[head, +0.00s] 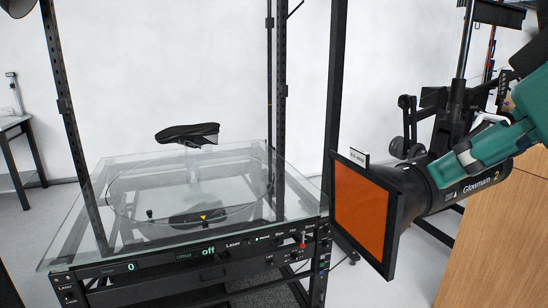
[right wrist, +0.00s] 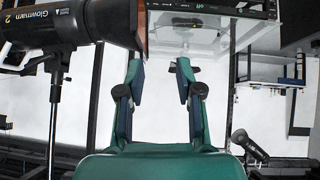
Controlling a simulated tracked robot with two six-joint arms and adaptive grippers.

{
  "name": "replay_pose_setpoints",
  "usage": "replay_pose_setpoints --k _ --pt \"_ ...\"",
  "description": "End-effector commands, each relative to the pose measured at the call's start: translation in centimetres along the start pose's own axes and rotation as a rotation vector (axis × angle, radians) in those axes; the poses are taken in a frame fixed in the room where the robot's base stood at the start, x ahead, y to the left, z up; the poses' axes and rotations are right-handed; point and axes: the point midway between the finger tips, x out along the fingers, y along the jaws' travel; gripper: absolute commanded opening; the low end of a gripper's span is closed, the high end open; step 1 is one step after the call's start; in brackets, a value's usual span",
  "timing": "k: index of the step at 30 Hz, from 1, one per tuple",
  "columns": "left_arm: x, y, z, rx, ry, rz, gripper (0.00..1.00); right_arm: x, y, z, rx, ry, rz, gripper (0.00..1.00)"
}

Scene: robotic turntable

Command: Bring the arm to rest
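My right gripper (head: 450,163) is at the right of the head view, in front of the black Glowmann 2 studio light (head: 470,190). In the right wrist view its two teal fingers (right wrist: 159,68) stand apart with nothing between them. Whether it touches the light cannot be told. The glass turntable (head: 115,175) stands left of it, with a gap between. My left gripper is not in view.
An orange square filter panel (head: 360,212) on the light faces the turntable. Black frame posts (head: 337,80) and the control panel (head: 180,262) edge the turntable. A wooden cabinet (head: 505,240) stands at the lower right. A small table (head: 15,125) is far left.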

Motion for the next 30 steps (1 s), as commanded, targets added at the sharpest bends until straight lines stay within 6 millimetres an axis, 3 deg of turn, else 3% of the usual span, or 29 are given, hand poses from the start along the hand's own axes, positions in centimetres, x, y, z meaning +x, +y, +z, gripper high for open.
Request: replay_pose_setpoints --k 1,10,17,20,23,26,30 --pt "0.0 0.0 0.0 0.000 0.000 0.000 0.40 0.0 0.0 0.0 0.000 -0.001 0.001 0.35" --pt "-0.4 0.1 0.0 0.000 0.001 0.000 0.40 6.6 -1.9 -2.0 -0.051 -0.045 0.010 0.35" --pt "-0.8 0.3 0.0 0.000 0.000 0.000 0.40 14.3 -3.8 -2.7 -0.090 -0.098 -0.005 0.35" --pt "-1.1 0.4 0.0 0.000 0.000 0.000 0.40 19.0 -4.7 -2.2 -0.103 -0.133 -0.024 0.35" --pt "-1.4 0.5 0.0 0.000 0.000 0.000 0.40 25.3 -5.7 -0.6 -0.108 -0.183 -0.056 0.35" --pt "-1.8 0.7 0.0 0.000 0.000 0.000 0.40 32.2 -6.6 2.6 -0.090 -0.242 -0.102 0.35" --pt "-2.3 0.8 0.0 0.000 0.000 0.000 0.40 40.6 -7.8 9.1 -0.023 -0.321 -0.172 0.35"
